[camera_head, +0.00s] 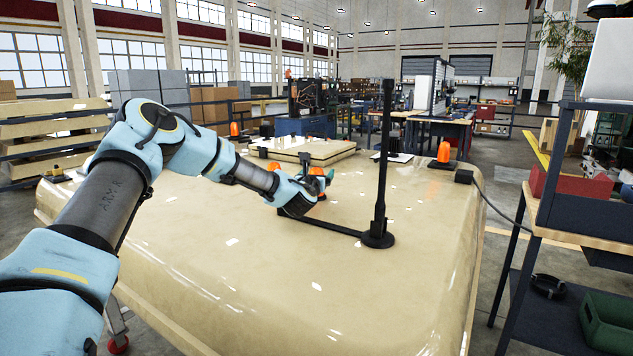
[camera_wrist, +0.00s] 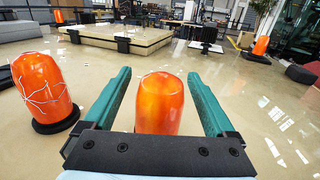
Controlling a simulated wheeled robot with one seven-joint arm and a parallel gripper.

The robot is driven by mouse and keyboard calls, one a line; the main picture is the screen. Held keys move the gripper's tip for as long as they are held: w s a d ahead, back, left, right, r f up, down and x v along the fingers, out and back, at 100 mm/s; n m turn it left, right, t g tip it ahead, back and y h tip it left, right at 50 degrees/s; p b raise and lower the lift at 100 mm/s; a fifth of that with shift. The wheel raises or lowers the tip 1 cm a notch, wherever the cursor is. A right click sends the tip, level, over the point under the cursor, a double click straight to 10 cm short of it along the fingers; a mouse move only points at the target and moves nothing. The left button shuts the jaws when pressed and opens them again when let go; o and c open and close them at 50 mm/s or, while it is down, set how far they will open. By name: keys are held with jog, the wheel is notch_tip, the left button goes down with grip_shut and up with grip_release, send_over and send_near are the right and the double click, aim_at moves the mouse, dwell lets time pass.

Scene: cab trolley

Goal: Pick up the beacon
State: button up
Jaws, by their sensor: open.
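Several orange beacons stand on a glossy cream cab roof (camera_head: 230,250). In the wrist view, a plain orange beacon (camera_wrist: 160,105) stands between the two green fingers of my gripper (camera_wrist: 159,74), with a visible gap on each side. Its base is hidden by the gripper body. To its left stands a beacon with white crack-like lines (camera_wrist: 43,88) on a black base. Another beacon (camera_wrist: 261,46) stands farther off at right; it also shows in the head view (camera_head: 444,152). In the head view, my gripper (camera_head: 321,182) is low over the roof and partly covers the orange beside it.
A black upright mast (camera_head: 381,170) with a flat arm along the roof stands just right of my gripper. A raised cream hatch (camera_head: 305,151) lies behind. A workbench (camera_head: 585,235) with a cable is at right. The near roof is clear.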

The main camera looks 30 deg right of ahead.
jog(key=shift+w+d, duration=0.25)
grip_shut()
dwell(0.6)
